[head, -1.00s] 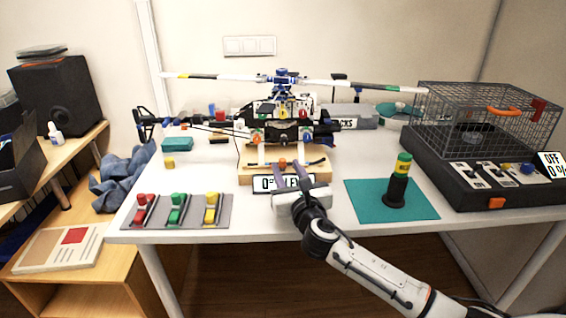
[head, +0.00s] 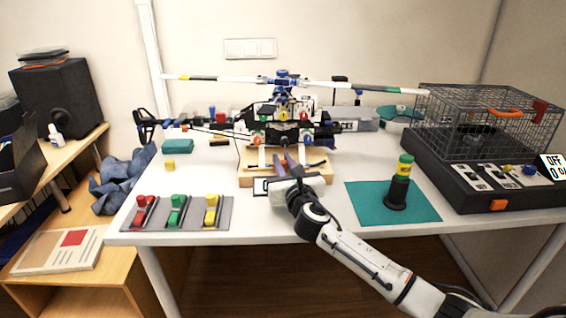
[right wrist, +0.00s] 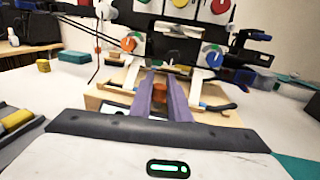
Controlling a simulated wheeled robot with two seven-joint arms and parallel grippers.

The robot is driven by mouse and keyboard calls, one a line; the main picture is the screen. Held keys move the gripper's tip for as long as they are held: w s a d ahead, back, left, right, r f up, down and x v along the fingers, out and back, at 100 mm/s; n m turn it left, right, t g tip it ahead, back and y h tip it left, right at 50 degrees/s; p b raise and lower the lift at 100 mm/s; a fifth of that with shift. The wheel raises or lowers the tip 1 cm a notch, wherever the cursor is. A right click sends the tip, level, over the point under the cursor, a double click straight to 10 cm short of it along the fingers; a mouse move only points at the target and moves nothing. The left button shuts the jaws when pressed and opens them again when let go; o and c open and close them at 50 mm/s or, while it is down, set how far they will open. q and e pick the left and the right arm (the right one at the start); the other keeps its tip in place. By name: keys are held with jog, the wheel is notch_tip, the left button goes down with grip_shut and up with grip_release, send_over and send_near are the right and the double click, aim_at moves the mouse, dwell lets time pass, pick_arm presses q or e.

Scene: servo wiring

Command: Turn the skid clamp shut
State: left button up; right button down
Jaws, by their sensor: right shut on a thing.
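The skid clamp's orange knob (right wrist: 160,88) stands at the front middle of a wooden stand (head: 246,179), below the model helicopter (head: 283,125). My right gripper (right wrist: 160,92) comes from the front. Its two purple fingers are shut on the orange knob, one on each side. Dark bars (right wrist: 217,107) lie on the stand at both sides of the knob. In the head view the right gripper (head: 284,163) and its wrist cover part of the stand's front and most of its white label (head: 261,187). My left gripper is not in view.
A grey tray with red, green and yellow clamps (head: 175,212) lies at the front left. A wire cage (head: 485,120) stands on a black base at the far right. The long rotor (head: 340,83) spans above.

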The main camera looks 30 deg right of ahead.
jog(key=shift+a+m+h, duration=0.1)
jog(key=shift+m+h, duration=0.2)
jog(key=shift+h, duration=0.1)
jog(key=m+g+h, duration=0.2)
jog(key=h, duration=0.1)
jog(key=shift+m+h+p, duration=0.3)
jog(key=shift+p, duration=0.05)
jog(key=m+g+h, duration=0.2)
jog(key=g+h, duration=0.1)
jog(key=shift+f+m, duration=0.1)
jog(key=shift+m, duration=0.2)
jog(key=m+g+h+b, duration=0.2)
jog(key=g, duration=0.1)
jog(key=shift+f, duration=0.1)
jog(key=shift+m+g+h+b, duration=0.5)
jog(key=shift+m+g+b, duration=0.35)
jog(key=shift+g, duration=0.15)
jog(key=shift+m+g+h+b, duration=0.3)
jog(key=shift+m+g+b, duration=0.15)
jog(key=shift+g+b, duration=0.2)
jog(key=shift+g, duration=0.25)
